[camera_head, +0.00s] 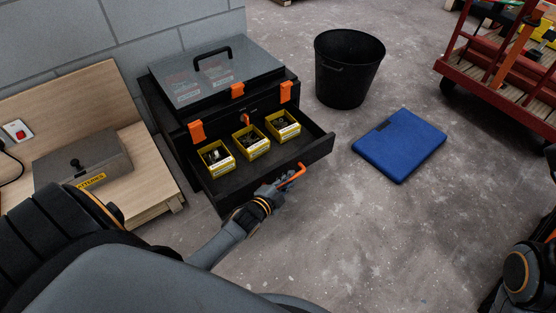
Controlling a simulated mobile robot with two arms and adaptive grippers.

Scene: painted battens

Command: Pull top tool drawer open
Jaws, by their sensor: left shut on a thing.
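A black tool chest (186,150) with a clear-lidded top case stands on the floor against the grey block wall. One of its drawers (319,150) is pulled well out. Three yellow bins with small parts sit in the open drawer. An orange handle (294,175) is on the drawer's front. My left gripper (277,188) is at the drawer front, shut on the orange handle. The gripper's fingers are small and partly hidden behind my wrist. My right gripper is out of view; only part of my right arm shows at the right edge.
A black bucket (347,70) and a blue folded mat (399,146) lie on the concrete floor to the right. A red cart (492,80) stands at the upper right. A wooden bench (158,183) with a grey box (80,160) is at the left. Floor before the drawer is clear.

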